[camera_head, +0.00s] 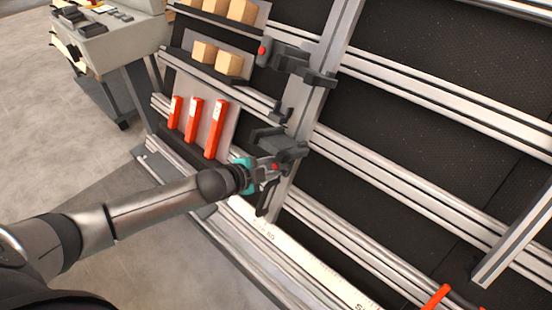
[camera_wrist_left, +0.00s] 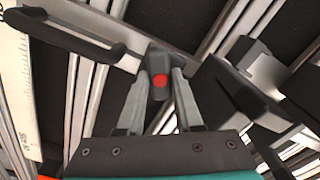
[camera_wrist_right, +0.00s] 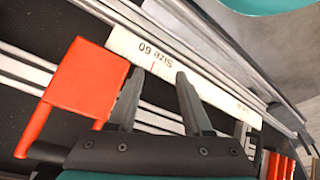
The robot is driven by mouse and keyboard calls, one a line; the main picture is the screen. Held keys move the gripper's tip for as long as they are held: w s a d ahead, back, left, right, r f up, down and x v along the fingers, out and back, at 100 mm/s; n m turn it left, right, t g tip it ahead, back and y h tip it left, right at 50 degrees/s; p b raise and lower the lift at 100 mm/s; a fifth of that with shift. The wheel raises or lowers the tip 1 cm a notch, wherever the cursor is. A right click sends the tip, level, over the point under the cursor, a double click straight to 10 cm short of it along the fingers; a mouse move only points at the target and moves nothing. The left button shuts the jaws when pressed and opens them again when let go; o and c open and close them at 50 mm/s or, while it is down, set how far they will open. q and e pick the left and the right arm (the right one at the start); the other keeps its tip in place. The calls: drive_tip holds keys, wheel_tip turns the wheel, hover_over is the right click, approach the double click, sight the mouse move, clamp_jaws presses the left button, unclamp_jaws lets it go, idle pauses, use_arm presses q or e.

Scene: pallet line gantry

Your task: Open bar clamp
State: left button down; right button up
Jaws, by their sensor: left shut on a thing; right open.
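The bar clamp (camera_head: 285,141) is a dark grey block on a metal upright in the middle of the head view. My left gripper (camera_head: 268,168) is at its lower side. In the left wrist view, its fingers are shut on a dark clamp handle (camera_wrist_left: 160,60) with a red spot at its end. A dark bent arm (camera_wrist_left: 65,32) lies to the left there. A similar clamp (camera_head: 290,58) with a red end sits higher on the upright. My right gripper (camera_wrist_right: 160,85) is open and empty in the right wrist view. I do not make it out in the head view.
A white size scale (camera_head: 290,250) runs along the lower rail, and shows in the right wrist view (camera_wrist_right: 170,50) beside an orange-red part (camera_wrist_right: 85,78). Red-orange pieces (camera_head: 195,120) and wooden blocks (camera_head: 217,60) sit on left racks. A grey console (camera_head: 115,40) stands behind. Floor at left is clear.

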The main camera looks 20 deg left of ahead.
use_arm(q)
drive_tip(key=shift+r+n, duration=0.15)
drive_tip(key=shift+n, duration=0.85)
use_arm(e)
drive_tip(key=shift+r, duration=0.5)
use_arm(q)
drive_tip(key=n+p, duration=0.2)
drive_tip(key=n, duration=0.1)
drive_tip(key=shift+n+p, duration=0.8)
drive_tip(key=shift+n, duration=1.4)
use_arm(e)
drive_tip(key=shift+r, duration=1.65)
